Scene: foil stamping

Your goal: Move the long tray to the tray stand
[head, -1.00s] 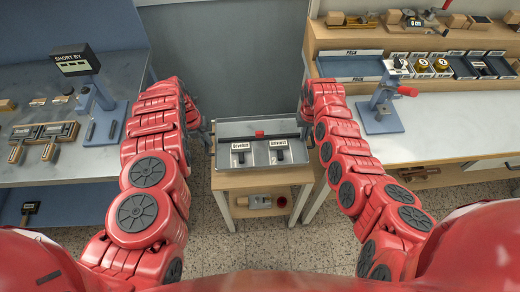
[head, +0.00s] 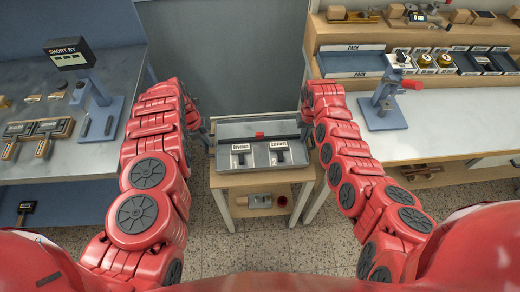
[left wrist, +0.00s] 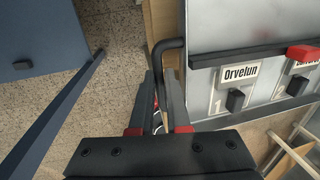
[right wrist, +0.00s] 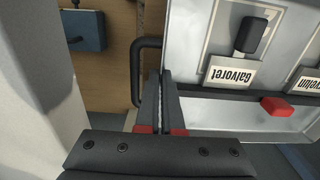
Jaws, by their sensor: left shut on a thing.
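The long grey tray (head: 236,131) is over a small wooden stand (head: 222,181) in the middle of the head view. I cannot tell whether it touches the stand top. It has two labelled compartments, a dark bar and a red block. My left gripper (left wrist: 160,85) is shut on the tray's black left handle (left wrist: 170,43). My right gripper (right wrist: 160,80) is at the black right handle (right wrist: 137,75), fingers close together beside its outer bar. Whether they hold it is unclear. Both grippers are mostly hidden behind my arms in the head view.
A left bench holds a "SHORT BY" gauge (head: 70,53) and tools (head: 38,132). A right bench carries a blue clamp-like device (head: 385,110), and bins (head: 445,65) behind it. The stand's lower shelf holds small items (head: 258,201). Speckled floor shows in front.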

